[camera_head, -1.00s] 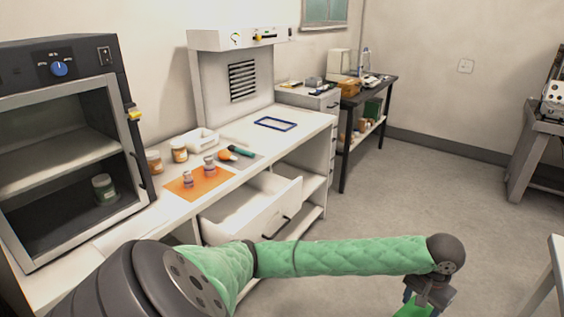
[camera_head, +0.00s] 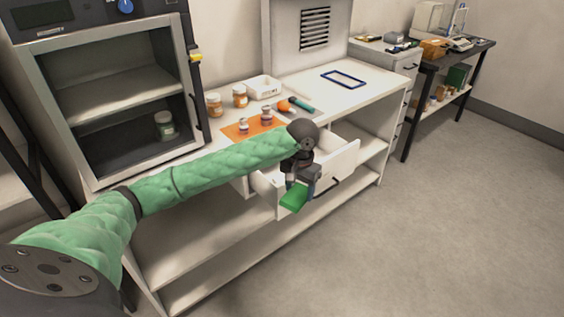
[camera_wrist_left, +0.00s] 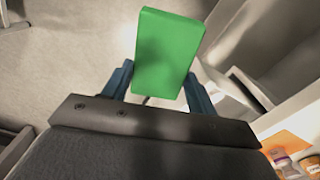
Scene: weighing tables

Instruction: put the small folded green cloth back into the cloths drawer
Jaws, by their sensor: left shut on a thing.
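The small folded green cloth (camera_head: 294,197) is held in my left gripper (camera_head: 301,186). It also shows in the left wrist view (camera_wrist_left: 167,50), between the two blue-grey fingers (camera_wrist_left: 160,88). In the head view the cloth appears in front of the open white drawer (camera_head: 343,160) under the worktop. My left arm and gripper cover part of the drawer, and I cannot tell whether the cloth is over it or just outside it. The part of the drawer interior that shows looks pale and empty. My right gripper is not in view.
An open-fronted cabinet (camera_head: 108,90) holding a jar stands at left. Floor at right is clear.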

